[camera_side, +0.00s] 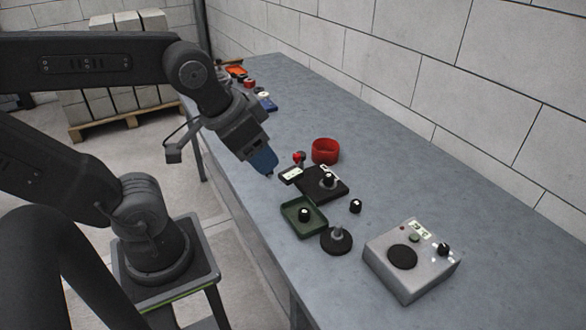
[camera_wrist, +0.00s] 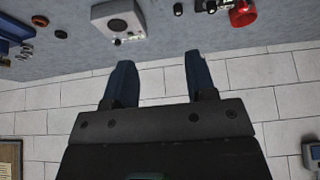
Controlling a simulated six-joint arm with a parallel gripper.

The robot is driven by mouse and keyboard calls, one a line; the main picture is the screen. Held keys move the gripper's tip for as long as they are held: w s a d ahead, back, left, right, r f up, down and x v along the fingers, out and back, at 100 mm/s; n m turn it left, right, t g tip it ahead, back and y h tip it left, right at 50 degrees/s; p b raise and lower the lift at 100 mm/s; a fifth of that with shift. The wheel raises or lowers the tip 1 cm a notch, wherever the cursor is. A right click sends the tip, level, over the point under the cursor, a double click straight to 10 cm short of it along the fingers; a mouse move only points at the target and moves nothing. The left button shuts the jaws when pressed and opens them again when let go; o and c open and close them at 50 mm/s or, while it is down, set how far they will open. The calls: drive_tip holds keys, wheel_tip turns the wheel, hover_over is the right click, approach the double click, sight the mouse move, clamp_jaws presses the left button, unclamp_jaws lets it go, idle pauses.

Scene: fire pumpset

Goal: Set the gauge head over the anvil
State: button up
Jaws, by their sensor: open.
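A black stand plate (camera_side: 338,193) lies mid-table in the side view, with a black-and-grey knob-like piece (camera_side: 327,182) standing on it. A small dial or display with a white face (camera_side: 291,174) sits at the plate's left edge, beside a small red knob (camera_side: 298,157). This looks like the gauge head, but I cannot tell for sure. I cannot tell which piece is the anvil. My gripper (camera_side: 268,174) hangs to the left of the white-faced piece, apart from it, with blue fingers. In the wrist view my gripper (camera_wrist: 157,60) is open with nothing between the fingers.
A round black base (camera_side: 336,241), a loose black knob (camera_side: 355,206), a red ring (camera_side: 325,151) and a grey control box (camera_side: 412,260) stand nearby. Small parts (camera_side: 264,101) lie at the far end. A block wall runs behind.

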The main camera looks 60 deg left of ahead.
drive_tip(key=shift+w+a+r, duration=0.1)
drive_tip(key=shift+w+a, duration=0.05)
drive_tip(key=shift+w, duration=0.2)
drive_tip(key=m+g, duration=0.3)
drive_tip(key=g, duration=0.3)
hover_over(297, 154)
wheel_tip(297, 154, down, 6)
drive_tip(key=shift+n, duration=0.3)
wheel_tip(297, 154, down, 13)
drive_tip(key=shift+s+r, duration=0.1)
drive_tip(key=shift+c, duration=0.3)
clamp_jaws()
